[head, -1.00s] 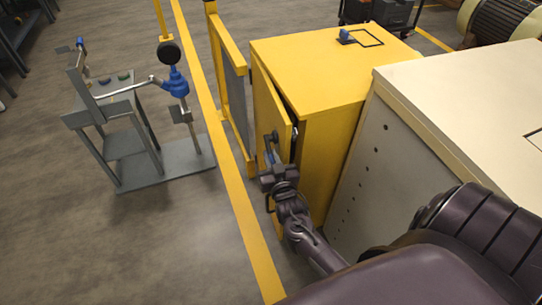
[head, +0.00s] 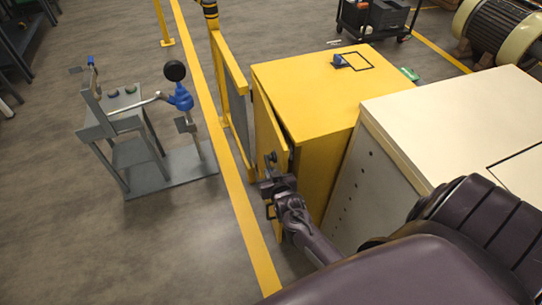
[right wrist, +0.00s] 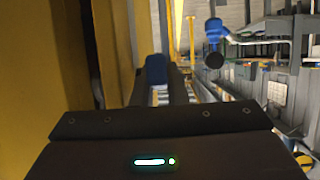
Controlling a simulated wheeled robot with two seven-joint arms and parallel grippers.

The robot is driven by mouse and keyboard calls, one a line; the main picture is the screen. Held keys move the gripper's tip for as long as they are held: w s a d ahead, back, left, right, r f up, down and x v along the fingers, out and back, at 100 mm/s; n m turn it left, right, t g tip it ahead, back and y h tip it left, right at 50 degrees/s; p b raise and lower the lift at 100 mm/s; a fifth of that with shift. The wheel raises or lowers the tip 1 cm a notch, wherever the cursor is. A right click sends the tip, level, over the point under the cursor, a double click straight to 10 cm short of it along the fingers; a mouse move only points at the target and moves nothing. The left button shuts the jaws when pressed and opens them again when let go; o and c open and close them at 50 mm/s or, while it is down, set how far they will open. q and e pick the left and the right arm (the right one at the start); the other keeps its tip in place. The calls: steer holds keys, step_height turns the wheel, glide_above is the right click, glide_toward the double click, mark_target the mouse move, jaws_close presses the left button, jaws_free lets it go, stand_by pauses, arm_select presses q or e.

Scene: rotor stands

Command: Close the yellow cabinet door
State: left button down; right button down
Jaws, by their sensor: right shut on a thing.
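The yellow cabinet (head: 308,100) stands in the middle of the head view. Its yellow door (head: 268,122) is ajar, with a narrow dark gap along its free edge. My right gripper (head: 269,180) is at the outer face of the door and is shut on the door handle. The handle's dark upper end (head: 270,157) shows just above the gripper; the rest is mostly covered. In the right wrist view a blue piece (right wrist: 157,70) of the handle shows between the dark fingers, with the yellow door (right wrist: 50,65) close on the left. My left gripper is not in view.
A cream cabinet (head: 440,110) stands close on the right. A yellow guard frame (head: 233,90) stands just left of the door. A grey rotor stand (head: 160,172) is farther left, beyond the yellow floor line (head: 236,190). The floor between stand and line is clear.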

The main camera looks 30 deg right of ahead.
steer(key=shift+r+g+p, duration=0.25)
steer(key=shift+g+p, duration=0.15)
steer(key=shift+p, duration=0.25)
